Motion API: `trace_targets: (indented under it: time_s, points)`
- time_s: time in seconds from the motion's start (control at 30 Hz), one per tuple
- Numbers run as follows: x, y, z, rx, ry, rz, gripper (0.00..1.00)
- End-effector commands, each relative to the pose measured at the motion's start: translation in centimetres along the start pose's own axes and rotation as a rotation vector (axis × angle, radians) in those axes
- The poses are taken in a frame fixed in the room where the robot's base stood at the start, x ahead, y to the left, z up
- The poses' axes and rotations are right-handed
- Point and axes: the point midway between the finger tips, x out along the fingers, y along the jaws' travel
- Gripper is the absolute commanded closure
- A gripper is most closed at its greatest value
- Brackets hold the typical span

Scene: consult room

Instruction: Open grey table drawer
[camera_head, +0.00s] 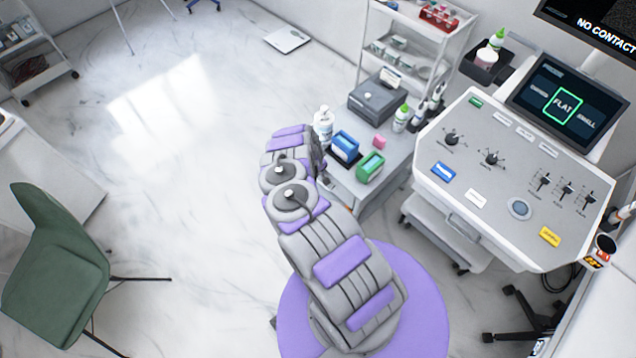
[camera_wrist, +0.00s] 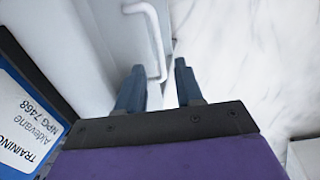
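The grey table (camera_head: 385,180) stands right of my arm in the head view, with bottles and boxes on top. In the wrist view its pale front (camera_wrist: 95,45) fills the upper left. A white bar handle (camera_wrist: 158,40) stands out from that front. My gripper (camera_wrist: 159,68) is open, with two blue-grey fingers apart. The handle's lower end shows between the fingertips in the picture; I cannot tell whether they touch it. No drawer gap is clear. In the head view my arm hides the gripper and the handle.
A blue box (camera_head: 345,147), a green box (camera_head: 370,167) and a white bottle (camera_head: 323,127) stand near the table's edge. A control console (camera_head: 500,190) is at the right. A green chair (camera_head: 55,265) stands at the left. Floor (camera_head: 190,190) left of my arm is clear.

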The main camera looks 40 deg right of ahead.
Motion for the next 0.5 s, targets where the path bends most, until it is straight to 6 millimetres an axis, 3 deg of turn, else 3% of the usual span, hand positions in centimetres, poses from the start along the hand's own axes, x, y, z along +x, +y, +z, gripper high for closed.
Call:
trace_targets:
  time_s: [0.03,0.2,0.5]
  points:
    - [1.1,-0.1,0.0,0.0,0.0,0.001,0.64]
    - [2.5,0.0,-0.1,0.0,0.001,0.001,0.64]
    - [3.0,0.0,0.0,-0.001,0.0,0.0,0.64]
